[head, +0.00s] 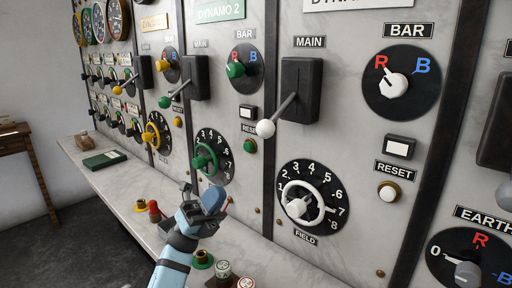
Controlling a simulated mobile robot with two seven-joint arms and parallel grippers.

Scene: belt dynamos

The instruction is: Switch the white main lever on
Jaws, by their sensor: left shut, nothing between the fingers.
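The white main lever ends in a white ball knob (266,128). Its grey rod slopes down and to the left from a tall dark switch box (302,90) under a MAIN label. My left gripper (200,199) is in the lower middle, above the shelf and in front of the panel. It is shut and empty, below and to the left of the white knob and apart from it. My right gripper is out of view.
A white field handwheel (301,204) and a white bar selector (393,85) are nearby on the marble panel. Green (165,102) and yellow (117,90) levers are farther left. The shelf (133,183) holds a green book (104,159) and several small parts.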

